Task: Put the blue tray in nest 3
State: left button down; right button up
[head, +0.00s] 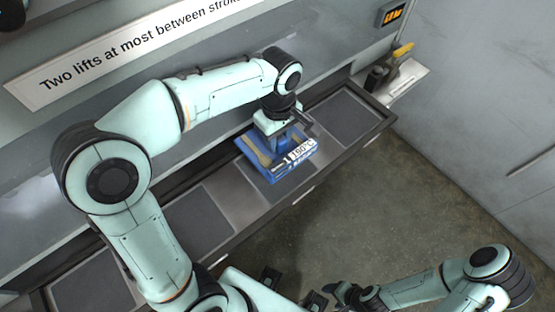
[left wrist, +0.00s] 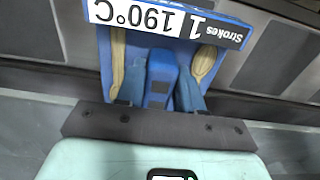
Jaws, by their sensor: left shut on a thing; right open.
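My left gripper (head: 280,143) is shut on the tray's raised blue middle grip (left wrist: 160,80). The tray is over a dark nest pad (head: 268,190) in the long shelf; I cannot tell whether it touches. Other dark nest pads are bare, one to the right (head: 342,117) and one to the left (head: 197,222). No nest numbers are readable. My right gripper (head: 293,289) is open and empty, low in the picture.
A grey raised rim (head: 388,112) bounds the shelf's right end. Beyond it, a dark object with a yellow handle (head: 402,50) stands by a white label. A sign (head: 130,45) about lifts and strokes is behind my left arm. Open floor (head: 370,200) lies in front.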

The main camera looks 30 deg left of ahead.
pick_arm(q)
notch_tip(320, 180, down, 10)
jog(key=shift+f+b, duration=0.1)
jog(key=shift+b, duration=0.45)
jog(key=shift+w+f, duration=0.1)
jog(key=shift+f, duration=0.05)
jog(key=c, duration=0.7)
grip_release()
jog(key=shift+r, duration=0.5)
notch_tip(320, 180, up, 12)
jog(key=shift+f+p, duration=0.25)
jog(key=shift+p, duration=0.6)
